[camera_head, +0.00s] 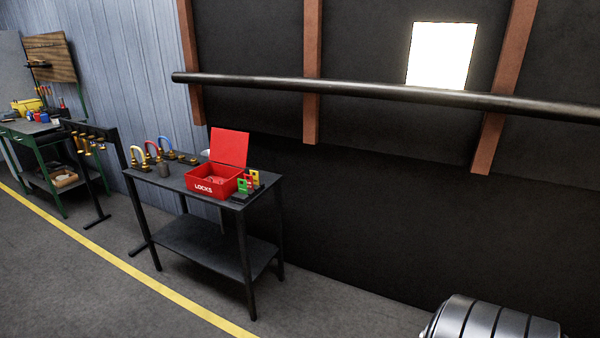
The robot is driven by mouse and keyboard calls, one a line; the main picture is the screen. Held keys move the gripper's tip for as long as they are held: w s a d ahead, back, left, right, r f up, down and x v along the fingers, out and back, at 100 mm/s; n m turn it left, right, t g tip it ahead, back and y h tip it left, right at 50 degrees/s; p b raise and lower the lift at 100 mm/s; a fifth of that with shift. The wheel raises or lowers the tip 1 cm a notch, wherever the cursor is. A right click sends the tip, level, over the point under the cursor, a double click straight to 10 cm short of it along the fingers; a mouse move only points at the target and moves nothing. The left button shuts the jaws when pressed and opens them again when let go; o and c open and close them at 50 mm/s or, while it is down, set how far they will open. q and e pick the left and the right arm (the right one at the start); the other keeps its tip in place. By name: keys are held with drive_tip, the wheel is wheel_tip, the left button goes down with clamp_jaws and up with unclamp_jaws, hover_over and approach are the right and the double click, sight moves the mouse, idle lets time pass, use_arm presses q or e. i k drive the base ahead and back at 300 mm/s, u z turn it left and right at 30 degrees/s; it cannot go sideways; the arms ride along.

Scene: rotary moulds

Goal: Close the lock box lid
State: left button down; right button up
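The red lock box (209,188) with "LOCKS" in white on its front stands on the dark metal table (170,180). Its red lid (230,147) is open and stands nearly upright at the back of the box. Red contents show inside, too small to make out. Neither of my grippers is in the head view. Nothing touches the box or its lid from my side.
Colored padlocks (152,148) stand on the table left of the box, and small tags (250,181) stand right of it. A ribbed metal drum (490,322) is at the bottom right. A green workbench (40,130) stands far left. Floor in front is clear.

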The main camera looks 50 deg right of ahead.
sight(228, 148)
drive_tip(key=z, duration=0.65)
drive_tip(key=i, duration=2.6)
drive_tip(key=z, duration=0.1)
